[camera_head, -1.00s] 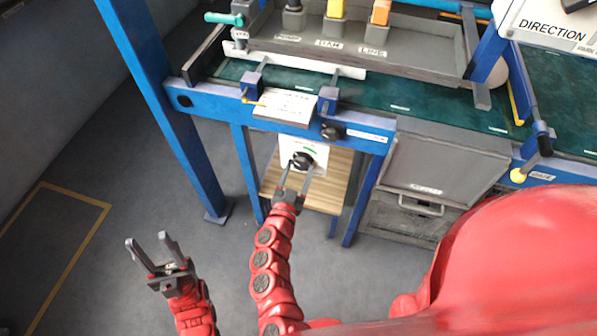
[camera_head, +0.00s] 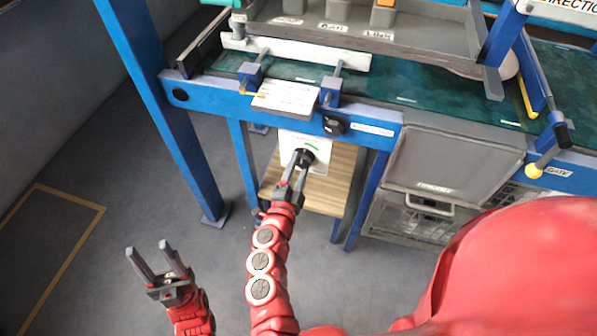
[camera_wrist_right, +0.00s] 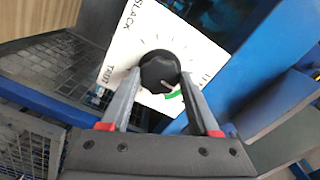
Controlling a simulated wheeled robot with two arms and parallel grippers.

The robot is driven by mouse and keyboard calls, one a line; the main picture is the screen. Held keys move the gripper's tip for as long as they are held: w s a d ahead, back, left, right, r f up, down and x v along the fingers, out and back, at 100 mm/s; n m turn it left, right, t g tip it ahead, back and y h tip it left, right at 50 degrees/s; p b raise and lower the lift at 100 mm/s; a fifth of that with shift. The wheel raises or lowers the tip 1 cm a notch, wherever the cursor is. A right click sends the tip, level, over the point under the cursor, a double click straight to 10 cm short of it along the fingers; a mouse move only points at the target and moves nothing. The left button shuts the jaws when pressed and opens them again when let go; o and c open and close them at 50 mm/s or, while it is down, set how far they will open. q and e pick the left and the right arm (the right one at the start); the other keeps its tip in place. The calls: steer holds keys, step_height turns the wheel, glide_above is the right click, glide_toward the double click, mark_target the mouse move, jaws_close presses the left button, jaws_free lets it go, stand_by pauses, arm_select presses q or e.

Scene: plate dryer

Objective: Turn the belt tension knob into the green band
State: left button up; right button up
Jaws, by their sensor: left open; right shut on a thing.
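The black belt tension knob (camera_head: 305,157) sits on a white dial plate (camera_head: 318,165) below the blue frame. My right gripper (camera_head: 299,168) is shut on it. In the right wrist view, the two fingers lie on either side of the knob (camera_wrist_right: 158,68). The dial plate (camera_wrist_right: 125,45) reads SLACK and TAUT there. The green band (camera_wrist_right: 173,96) shows as a short arc at the knob's lower right. A small pale pointer mark on the knob faces toward the band; whether it lies within it I cannot tell exactly. My left gripper (camera_head: 147,247) is open and empty above the floor.
A blue post (camera_head: 165,110) stands left of the dial. A wooden panel (camera_head: 335,185) is behind and below the dial. A grey bin (camera_head: 440,160) and wire basket (camera_head: 405,220) are to the right. Floor at the left is clear.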

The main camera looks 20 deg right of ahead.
steer(key=shift+m+b, duration=1.1)
steer(key=shift+m, duration=0.9)
steer(key=o, duration=1.4)
steer(key=shift+c, duration=0.2)
steer(key=p+v, duration=0.3)
steer(key=v, duration=1.4)
steer(key=shift+s+a, duration=0.2)
